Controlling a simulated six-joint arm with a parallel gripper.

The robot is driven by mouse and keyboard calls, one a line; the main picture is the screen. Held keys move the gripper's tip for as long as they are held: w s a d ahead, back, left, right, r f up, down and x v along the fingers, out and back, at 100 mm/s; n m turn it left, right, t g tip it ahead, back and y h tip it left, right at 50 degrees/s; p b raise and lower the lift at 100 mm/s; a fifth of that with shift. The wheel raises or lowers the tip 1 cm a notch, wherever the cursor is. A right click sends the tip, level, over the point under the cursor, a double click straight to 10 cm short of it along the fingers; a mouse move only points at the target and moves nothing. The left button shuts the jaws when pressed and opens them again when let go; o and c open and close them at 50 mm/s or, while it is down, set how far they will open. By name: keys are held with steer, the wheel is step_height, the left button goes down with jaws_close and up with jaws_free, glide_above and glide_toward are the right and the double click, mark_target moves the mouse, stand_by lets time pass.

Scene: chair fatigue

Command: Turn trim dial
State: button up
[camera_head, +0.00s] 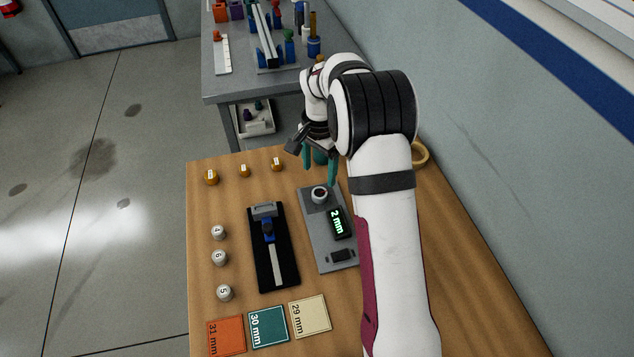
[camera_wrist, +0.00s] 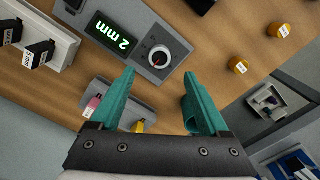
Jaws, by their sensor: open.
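The trim dial (camera_head: 319,194) is a dark round knob with a light rim at the far end of a grey control box (camera_head: 333,257). In the wrist view the dial (camera_wrist: 160,55) shows a small red pointer mark. A display (camera_head: 339,222) beside it reads "2 mm" in green; it also shows in the wrist view (camera_wrist: 109,33). My gripper (camera_head: 320,168) has teal fingers that are open and empty, just beyond the dial and above the table. In the wrist view the gripper's fingertips (camera_wrist: 159,75) lie just below the dial, apart from it.
A black slide fixture (camera_head: 273,250) stands left of the box. Numbered grey cylinders (camera_head: 219,257), small orange pieces (camera_head: 244,171) and coloured mm squares (camera_head: 268,327) lie around it. A grey tray (camera_wrist: 150,97) with pink and yellow items sits beneath my fingers.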

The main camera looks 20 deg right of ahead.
mark_target(319, 193)
step_height(319, 193, down, 8)
steer(key=shift+f, duration=0.1)
jaws_close()
stand_by(0.5)
